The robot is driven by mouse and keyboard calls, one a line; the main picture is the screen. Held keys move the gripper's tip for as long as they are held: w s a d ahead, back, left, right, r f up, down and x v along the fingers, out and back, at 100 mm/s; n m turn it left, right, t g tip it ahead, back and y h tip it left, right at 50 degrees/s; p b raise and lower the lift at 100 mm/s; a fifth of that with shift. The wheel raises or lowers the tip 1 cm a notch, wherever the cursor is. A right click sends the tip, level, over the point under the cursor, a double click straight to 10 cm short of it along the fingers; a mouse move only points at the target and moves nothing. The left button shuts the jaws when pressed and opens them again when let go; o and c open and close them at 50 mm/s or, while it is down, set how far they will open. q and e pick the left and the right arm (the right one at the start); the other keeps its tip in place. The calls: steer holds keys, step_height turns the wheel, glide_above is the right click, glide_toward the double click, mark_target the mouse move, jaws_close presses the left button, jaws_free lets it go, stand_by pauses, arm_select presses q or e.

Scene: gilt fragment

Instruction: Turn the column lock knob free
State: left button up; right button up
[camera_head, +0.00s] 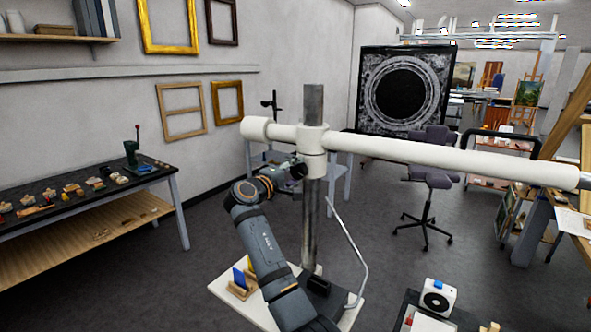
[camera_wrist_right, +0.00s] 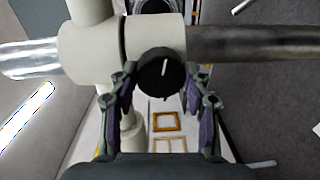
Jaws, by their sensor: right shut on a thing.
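The column lock knob (camera_wrist_right: 163,73) is a round black knob with a white line mark, on the white collar (camera_wrist_right: 155,38) around the metal column. The line stands nearly upright, tilted slightly right at its top in the wrist view. My right gripper (camera_wrist_right: 160,82) is shut on the knob, one finger on each side. In the head view my right gripper (camera_head: 292,172) reaches the collar (camera_head: 313,142) from the left, and the knob is mostly hidden by it. The column (camera_head: 311,225) stands upright and carries a long white horizontal arm (camera_head: 450,158). My left gripper is not in view.
The column stands on a white base plate (camera_head: 222,288) with a bent metal rod (camera_head: 347,240) beside it. A dark workbench with small tools (camera_head: 75,190) is at left. A purple office chair (camera_head: 430,180) stands behind the horizontal arm. Open floor lies between.

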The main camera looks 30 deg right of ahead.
stand_by(0.4)
steer(key=o, duration=1.2)
steer(key=shift+c, duration=0.2)
steer(key=shift+a, duration=0.1)
steer(key=v, duration=0.7)
steer(key=shift+a, duration=0.25)
steer(key=shift+d, duration=0.1)
